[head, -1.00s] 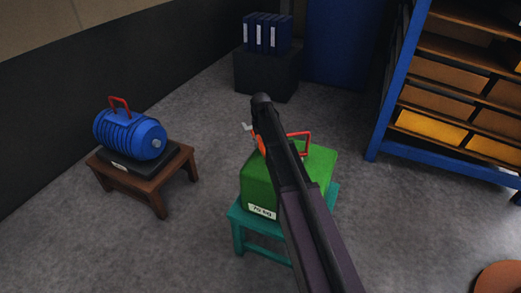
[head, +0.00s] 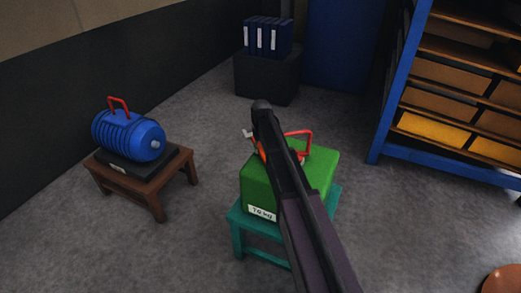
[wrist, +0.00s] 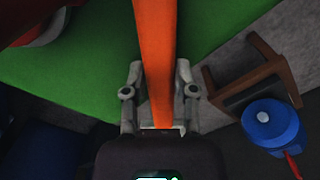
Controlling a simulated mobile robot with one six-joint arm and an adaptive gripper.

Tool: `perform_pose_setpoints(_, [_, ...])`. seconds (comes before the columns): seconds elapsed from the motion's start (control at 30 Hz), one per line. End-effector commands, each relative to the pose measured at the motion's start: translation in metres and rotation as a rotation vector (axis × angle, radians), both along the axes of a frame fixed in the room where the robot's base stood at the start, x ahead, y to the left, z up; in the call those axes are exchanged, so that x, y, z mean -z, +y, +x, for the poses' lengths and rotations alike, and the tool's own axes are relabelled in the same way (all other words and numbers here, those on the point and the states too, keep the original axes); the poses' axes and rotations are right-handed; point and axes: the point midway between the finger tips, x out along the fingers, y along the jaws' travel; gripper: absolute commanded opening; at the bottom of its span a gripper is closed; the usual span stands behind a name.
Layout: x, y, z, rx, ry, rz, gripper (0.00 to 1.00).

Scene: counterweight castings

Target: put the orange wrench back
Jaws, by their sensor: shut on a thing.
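My gripper (wrist: 159,82) is shut on the orange wrench (wrist: 155,55), whose orange bar runs between its two grey fingers and out of the top of the wrist view. In the head view, a sliver of the orange wrench (head: 261,149) shows beside my dark arm, over the green casting (head: 257,184). My arm hides most of the wrench and the gripper there. The green casting has a red handle and a white weight label. Whether the wrench touches the casting I cannot tell.
The green casting stands on a teal stool (head: 238,236). A blue ribbed motor (head: 128,136) with a red handle sits on a brown stool (head: 158,192) at left. A blue-framed shelf (head: 385,105) stands at right. Binders (head: 268,38) top a dark box behind. Open floor lies between.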

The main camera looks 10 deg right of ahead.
Motion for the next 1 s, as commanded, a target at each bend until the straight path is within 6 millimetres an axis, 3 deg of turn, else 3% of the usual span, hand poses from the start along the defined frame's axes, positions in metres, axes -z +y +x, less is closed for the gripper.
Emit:
perform_pose_setpoints(0.07, [0.003,0.0,0.0,0.0,0.0,0.0,0.0])
perform_pose_setpoints(0.1, [0.002,0.0,0.0,0.0,0.0,0.0,0.48])
perform_pose_setpoints(0.2, [0.002,0.0,0.0,0.0,0.0,0.0,0.71])
perform_pose_setpoints(0.67, [0.0,-0.001,0.0,0.001,0.0,0.0,0.71])
perform_pose_setpoints(1.0, [-0.017,-0.001,0.0,0.001,0.0,0.0,0.71])
